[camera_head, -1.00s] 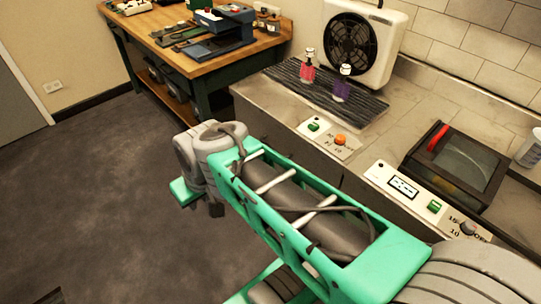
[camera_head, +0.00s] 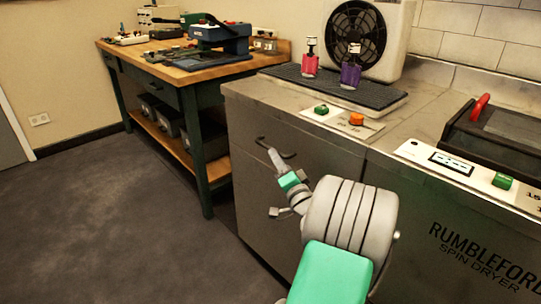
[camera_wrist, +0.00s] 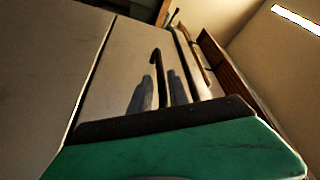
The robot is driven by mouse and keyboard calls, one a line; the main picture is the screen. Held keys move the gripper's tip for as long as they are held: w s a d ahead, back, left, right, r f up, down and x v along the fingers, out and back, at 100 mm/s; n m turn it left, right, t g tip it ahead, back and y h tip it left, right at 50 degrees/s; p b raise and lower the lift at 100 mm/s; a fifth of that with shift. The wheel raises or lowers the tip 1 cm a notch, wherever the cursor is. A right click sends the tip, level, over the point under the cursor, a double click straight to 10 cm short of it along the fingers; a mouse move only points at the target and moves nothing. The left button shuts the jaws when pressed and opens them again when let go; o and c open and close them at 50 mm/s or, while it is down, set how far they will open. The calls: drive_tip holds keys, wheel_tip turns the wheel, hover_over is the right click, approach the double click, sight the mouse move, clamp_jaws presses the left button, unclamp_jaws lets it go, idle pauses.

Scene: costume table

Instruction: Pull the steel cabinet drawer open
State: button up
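The steel cabinet (camera_head: 250,190) stands in the middle of the head view, with its drawer front (camera_head: 325,158) flush with the body, so the drawer looks shut. A dark bar handle (camera_head: 285,155) is on that front. My gripper (camera_head: 271,155) is at the handle, its tip covering part of it. In the wrist view the handle (camera_wrist: 157,62) stands between the two grey fingers of my gripper (camera_wrist: 160,82). The fingers look apart with gaps beside the bar. Whether either finger touches it cannot be told.
A dark mat (camera_head: 300,82) with a pink bottle (camera_head: 310,62) and a purple bottle (camera_head: 350,73) lies on the cabinet top, before a fan (camera_head: 357,40). A spin dryer (camera_head: 450,230) adjoins on the right. A wooden workbench (camera_head: 180,65) stands left. Floor is clear at left.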

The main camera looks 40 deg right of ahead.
sight(270, 147)
drive_tip(key=x, duration=0.5)
drive_tip(key=shift+c, duration=0.3)
clamp_jaws()
idle(1.0)
